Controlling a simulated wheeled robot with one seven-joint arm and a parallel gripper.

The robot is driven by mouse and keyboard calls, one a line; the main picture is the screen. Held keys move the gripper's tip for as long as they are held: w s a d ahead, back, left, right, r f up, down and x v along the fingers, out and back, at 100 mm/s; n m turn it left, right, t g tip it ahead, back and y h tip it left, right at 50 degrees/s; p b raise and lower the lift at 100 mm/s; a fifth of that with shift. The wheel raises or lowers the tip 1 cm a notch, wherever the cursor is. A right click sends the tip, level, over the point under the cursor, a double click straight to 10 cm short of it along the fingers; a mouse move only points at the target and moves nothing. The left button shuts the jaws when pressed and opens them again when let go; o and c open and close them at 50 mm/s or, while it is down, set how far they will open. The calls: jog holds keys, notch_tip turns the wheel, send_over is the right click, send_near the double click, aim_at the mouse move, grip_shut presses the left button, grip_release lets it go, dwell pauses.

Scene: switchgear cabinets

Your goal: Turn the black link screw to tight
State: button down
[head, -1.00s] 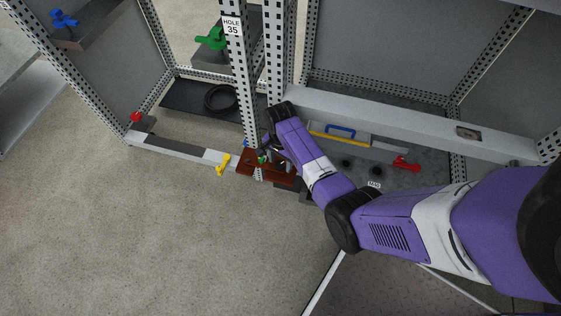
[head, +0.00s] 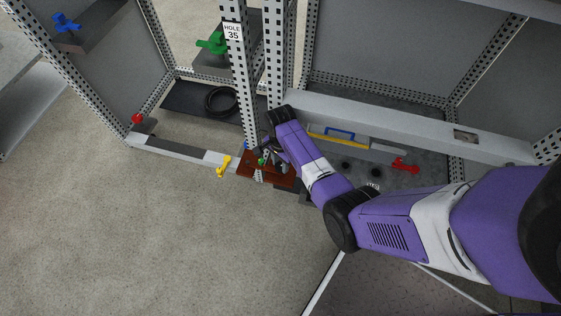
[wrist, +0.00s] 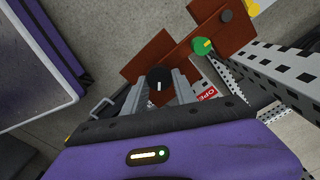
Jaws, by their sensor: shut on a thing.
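The black link screw (wrist: 158,77) is a round black knob with a small white mark, on a red-brown plate (wrist: 146,58) in the wrist view. My gripper (wrist: 160,80) is shut on it, one grey finger on each side. The white mark lies at the knob's lower edge in that view. In the head view my gripper (head: 273,156) is low at the red-brown plates (head: 250,168), and the black screw is not clear there. A green knob (wrist: 204,46) with a yellow mark sits on the neighbouring plate, to the upper right of my gripper.
A perforated post (wrist: 270,68) stands close to the right of the green knob in the wrist view. A red label (wrist: 208,94) lies below the plates. In the head view a yellow handle (head: 223,166) is to the left and a red handle (head: 404,165) to the right.

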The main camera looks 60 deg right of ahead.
jog(key=m+p, duration=0.2)
jog(key=m, duration=0.2)
jog(key=shift+r, duration=0.1)
jog(key=shift+s+m+p, duration=0.1)
jog(key=shift+m+p, duration=0.45)
jog(key=shift+m, duration=0.95)
jog(key=c, duration=1)
grip_release()
